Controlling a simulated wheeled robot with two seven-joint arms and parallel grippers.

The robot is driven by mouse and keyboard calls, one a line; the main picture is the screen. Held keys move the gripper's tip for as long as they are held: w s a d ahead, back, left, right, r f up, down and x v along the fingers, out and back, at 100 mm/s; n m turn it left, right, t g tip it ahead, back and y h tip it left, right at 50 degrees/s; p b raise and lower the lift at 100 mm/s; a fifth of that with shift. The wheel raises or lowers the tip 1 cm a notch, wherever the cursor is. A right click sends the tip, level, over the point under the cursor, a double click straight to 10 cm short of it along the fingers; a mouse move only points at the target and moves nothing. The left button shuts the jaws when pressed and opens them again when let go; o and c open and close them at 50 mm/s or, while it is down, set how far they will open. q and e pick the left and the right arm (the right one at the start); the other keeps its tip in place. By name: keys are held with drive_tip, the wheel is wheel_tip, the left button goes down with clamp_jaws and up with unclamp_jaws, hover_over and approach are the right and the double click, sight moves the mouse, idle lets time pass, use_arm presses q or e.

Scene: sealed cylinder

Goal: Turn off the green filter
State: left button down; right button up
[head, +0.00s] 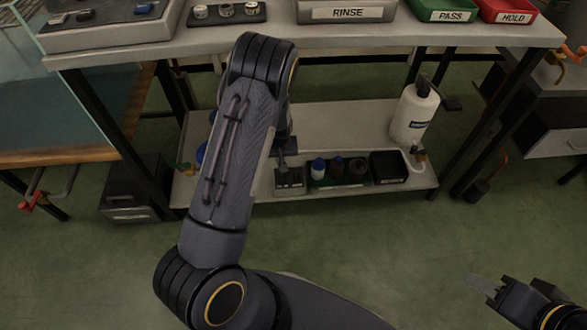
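I cannot pick out a green filter for certain. A small green and yellow fitting (184,167) shows at the left end of the lower shelf, partly hidden by my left arm, with a blue round part (201,153) beside it. My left arm crosses the middle of the view and bends down over the lower shelf. My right gripper (484,285) is at the bottom right over the floor, away from the bench. Its finger gap is not clear, and no held object shows.
The lower shelf (330,118) holds a white bottle (413,112), a small fitting below it, a dark block (289,181), small bottles (319,168) and a black box (388,167). The bench top holds a RINSE tray (347,12), a green PASS bin (450,15) and a red HOLD bin (512,17).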

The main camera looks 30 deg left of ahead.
use_arm(q)
drive_tip(key=shift+w+f, duration=0.15)
drive_tip(key=shift+f, duration=0.05)
drive_tip(key=b, duration=0.6)
approach(281, 180)
drive_tip(key=x, duration=0.5)
drive_tip(key=shift+w+f, duration=0.15)
drive_tip(key=shift+w, duration=0.1)
drive_tip(key=shift+s+f, duration=0.1)
drive_tip(key=shift+f, duration=0.5)
